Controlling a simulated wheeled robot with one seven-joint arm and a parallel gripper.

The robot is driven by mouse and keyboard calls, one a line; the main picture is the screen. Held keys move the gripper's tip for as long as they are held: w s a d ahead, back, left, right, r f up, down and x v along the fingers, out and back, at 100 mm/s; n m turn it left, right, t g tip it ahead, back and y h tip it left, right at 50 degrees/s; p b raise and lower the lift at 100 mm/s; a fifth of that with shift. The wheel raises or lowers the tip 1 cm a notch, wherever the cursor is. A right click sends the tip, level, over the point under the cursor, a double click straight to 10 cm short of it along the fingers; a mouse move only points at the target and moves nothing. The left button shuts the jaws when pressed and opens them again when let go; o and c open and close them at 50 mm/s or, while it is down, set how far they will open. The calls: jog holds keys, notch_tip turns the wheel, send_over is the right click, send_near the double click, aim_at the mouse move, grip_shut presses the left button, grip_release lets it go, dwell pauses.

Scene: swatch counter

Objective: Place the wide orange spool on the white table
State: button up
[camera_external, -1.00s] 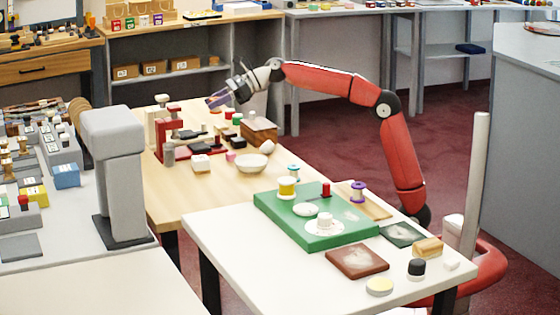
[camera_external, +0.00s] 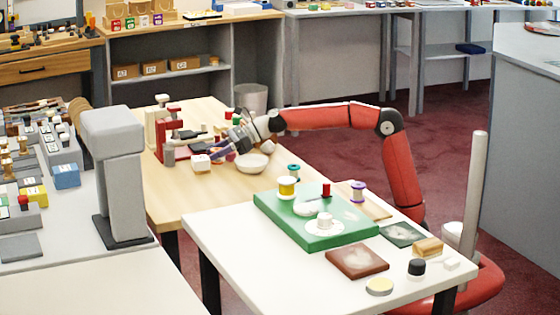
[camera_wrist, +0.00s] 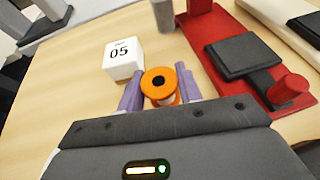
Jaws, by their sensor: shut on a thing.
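The orange spool (camera_wrist: 159,84) stands between the two purple fingers of my gripper (camera_wrist: 160,92) in the wrist view, its round orange flange and dark centre hole facing the camera. My gripper is shut on it. In the external view my gripper (camera_external: 218,152) points down over the wooden table, near the white block marked 05 (camera_external: 201,163); the spool is mostly hidden there. I cannot tell whether the spool touches the wood. The white table (camera_external: 290,282) stands in the foreground, right of the wooden table.
The white table bears a green board (camera_external: 338,238) with a yellow spool and white items, a brown tile (camera_external: 357,262), a black-topped jar (camera_external: 417,268) and a purple spool (camera_external: 358,191). Its front-left area is bare. A red stand (camera_external: 168,133) and white bowl (camera_external: 251,163) flank my gripper.

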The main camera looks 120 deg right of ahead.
jog(key=shift+r, duration=0.1)
jog(key=shift+f, duration=0.3)
jog(key=o, duration=1)
jog(key=shift+r, duration=0.1)
jog(key=shift+o, duration=0.2)
jog(key=shift+r, duration=0.2)
jog(key=v, duration=1.1)
jog(key=shift+s+a, duration=0.1)
jog(key=shift+s, duration=0.1)
jog(key=shift+s+r, duration=0.15)
jog(key=shift+s, duration=0.15)
jog(key=c, duration=0.4)
